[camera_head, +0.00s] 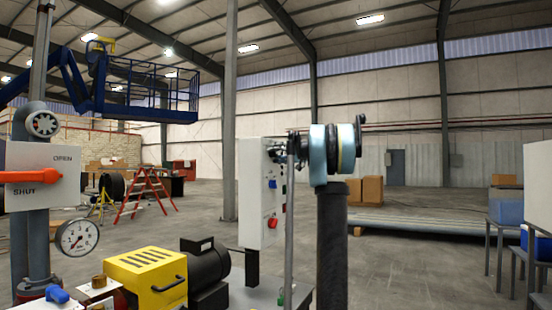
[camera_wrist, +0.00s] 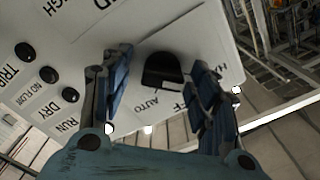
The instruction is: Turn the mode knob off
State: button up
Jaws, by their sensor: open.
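The mode knob (camera_wrist: 162,70) is black and sits on a light panel (camera_wrist: 190,40) in the wrist view. The word AUTO is printed just below it, with letters ending in FF, partly hidden, to its lower right. My gripper (camera_wrist: 161,64) is open, its blue-padded fingers on the left and right of the knob. I cannot tell which mark the knob points to. In the head view a white control box (camera_head: 252,205) is seen nearly edge-on, and I cannot make out the mode knob.
Several dark round parts line the panel's left, including one beside RUN (camera_wrist: 70,95). In the head view, a red knob (camera_head: 272,222) projects from the box's side. A yellow machine (camera_head: 147,272), a gauge (camera_head: 76,237) and a valve sign (camera_head: 50,172) stand left. Open floor lies behind.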

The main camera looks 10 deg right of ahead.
jog(key=c, duration=1.1)
jog(key=shift+o, duration=0.2)
jog(key=shift+m, duration=0.4)
jog(key=m, duration=0.3)
jog(key=shift+m, duration=0.3)
jog(key=shift+f+m, duration=0.1)
jog(key=shift+m, duration=2.1)
